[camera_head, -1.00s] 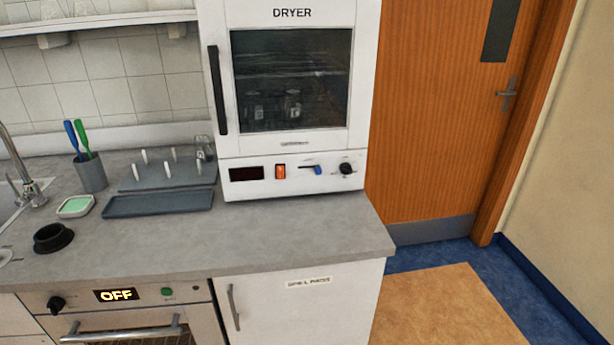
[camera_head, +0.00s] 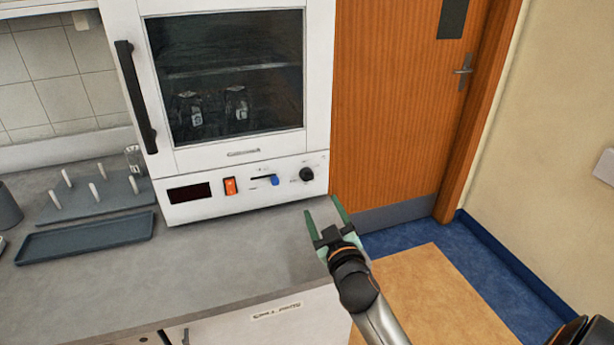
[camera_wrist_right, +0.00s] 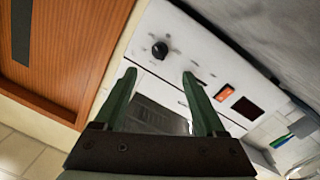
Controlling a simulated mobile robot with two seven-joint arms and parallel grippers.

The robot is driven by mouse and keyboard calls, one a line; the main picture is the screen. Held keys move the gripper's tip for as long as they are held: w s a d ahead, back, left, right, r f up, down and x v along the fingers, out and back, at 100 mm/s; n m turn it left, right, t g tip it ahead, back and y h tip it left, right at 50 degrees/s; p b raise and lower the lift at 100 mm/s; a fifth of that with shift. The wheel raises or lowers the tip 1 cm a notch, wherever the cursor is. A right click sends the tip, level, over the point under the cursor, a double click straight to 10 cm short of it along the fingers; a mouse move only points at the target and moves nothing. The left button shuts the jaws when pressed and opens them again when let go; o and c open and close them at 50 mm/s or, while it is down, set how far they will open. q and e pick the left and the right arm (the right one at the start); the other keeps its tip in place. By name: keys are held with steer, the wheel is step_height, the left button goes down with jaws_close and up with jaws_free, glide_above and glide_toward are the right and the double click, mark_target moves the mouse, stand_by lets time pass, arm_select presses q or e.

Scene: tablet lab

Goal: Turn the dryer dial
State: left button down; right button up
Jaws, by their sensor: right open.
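The white dryer (camera_head: 240,160) stands on the grey counter, its glass door shut. Its black round dial (camera_head: 306,174) is at the right end of the front panel. The dial also shows in the right wrist view (camera_wrist_right: 160,50), ahead of the fingers and between their lines. My right gripper (camera_head: 323,212) is open and empty, just below and in front of the dial, not touching it. Its two green fingers also show in the right wrist view (camera_wrist_right: 160,88). My left gripper is not in view.
A peg rack (camera_head: 100,200) and a grey tray (camera_head: 85,240) lie on the counter at left. The counter (camera_head: 230,250) before the dryer is clear.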

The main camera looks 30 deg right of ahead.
mark_target(309, 180)
steer(key=x, duration=1.1)
steer(key=shift+w+d, duration=0.15)
steer(key=shift+w, duration=0.2)
jaws_close()
